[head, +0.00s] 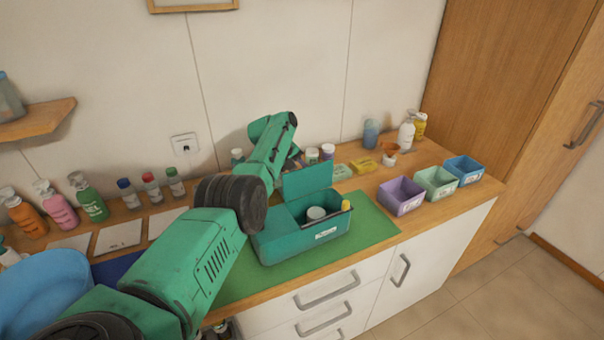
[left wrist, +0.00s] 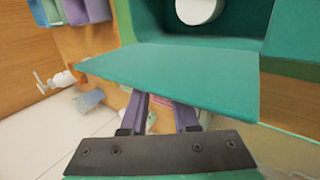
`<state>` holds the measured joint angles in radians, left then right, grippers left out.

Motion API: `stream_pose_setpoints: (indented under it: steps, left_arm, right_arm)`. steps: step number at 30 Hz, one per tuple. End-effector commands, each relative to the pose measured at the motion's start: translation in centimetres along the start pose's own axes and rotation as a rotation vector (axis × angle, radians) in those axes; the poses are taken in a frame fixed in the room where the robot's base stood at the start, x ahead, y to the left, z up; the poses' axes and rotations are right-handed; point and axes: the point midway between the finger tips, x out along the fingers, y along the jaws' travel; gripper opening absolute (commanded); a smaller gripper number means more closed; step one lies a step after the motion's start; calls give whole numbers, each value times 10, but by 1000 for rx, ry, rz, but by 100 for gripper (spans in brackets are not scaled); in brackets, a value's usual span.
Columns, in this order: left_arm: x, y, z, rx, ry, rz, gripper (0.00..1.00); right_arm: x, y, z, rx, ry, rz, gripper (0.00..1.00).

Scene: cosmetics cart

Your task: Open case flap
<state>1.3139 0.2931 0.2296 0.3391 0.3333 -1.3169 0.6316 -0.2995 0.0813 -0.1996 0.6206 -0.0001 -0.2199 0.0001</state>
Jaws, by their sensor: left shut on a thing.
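The teal case (head: 290,250) stands on the green mat (head: 375,226), with a white label on its front. Its flap (head: 308,181) stands raised at the back, and the right compartment is open. A white-lidded jar (head: 316,213) and a yellow item (head: 346,206) show inside. My left gripper (left wrist: 162,105) is shut on the flap (left wrist: 180,75), its fingers partly hidden by the panel in the left wrist view. In the head view, my left arm reaches over the case's left side and the fingertips are hidden behind the flap. My right gripper is not in view.
Purple (head: 401,196), mint (head: 436,183) and blue (head: 463,170) bins stand to the right of the mat. Several bottles line the counter's back left. A blue bowl (head: 40,290) is at the lower left. The mat's right part is clear.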

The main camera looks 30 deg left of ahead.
Motion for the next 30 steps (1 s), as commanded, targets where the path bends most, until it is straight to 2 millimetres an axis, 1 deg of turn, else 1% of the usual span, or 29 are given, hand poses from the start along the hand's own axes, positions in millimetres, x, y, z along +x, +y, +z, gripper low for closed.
stream_pose_setpoints:
  steps: [1, 5, 6, 7, 8, 16, 19, 23, 26, 27, 28, 30]
  left_arm:
    - [2, -4, 0, -2, -2, -9, 0]
    - [2, -4, 0, -2, -2, -9, 0]
    - [2, -4, 0, -2, -3, -9, 44]
    - [2, -4, 0, -2, -3, -8, 55]
    - [2, -3, 0, -2, -2, -8, 60]
    - [0, -1, 0, -1, -1, -3, 60]
    - [-4, 1, 1, 1, -2, -2, 60]
    - [-18, 6, 2, 5, -4, 1, 60]
    - [-35, 6, 1, -1, -2, 0, 60]
    - [-39, 3, 0, -3, 0, 0, 60]
    - [-40, 1, -1, 0, 1, 1, 60]
    - [-52, 0, -1, 0, 2, 0, 60]
  right_arm:
    - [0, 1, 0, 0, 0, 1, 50]
    - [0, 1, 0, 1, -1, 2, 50]
    - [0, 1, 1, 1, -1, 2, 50]
    - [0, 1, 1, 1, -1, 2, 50]
    - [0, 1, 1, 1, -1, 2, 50]
    - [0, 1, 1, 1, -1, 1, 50]
    - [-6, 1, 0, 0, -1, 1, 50]
    - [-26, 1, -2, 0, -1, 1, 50]
    - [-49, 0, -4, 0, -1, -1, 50]
    - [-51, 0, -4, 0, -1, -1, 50]
    - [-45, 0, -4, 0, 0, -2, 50]
    - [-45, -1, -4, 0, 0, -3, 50]
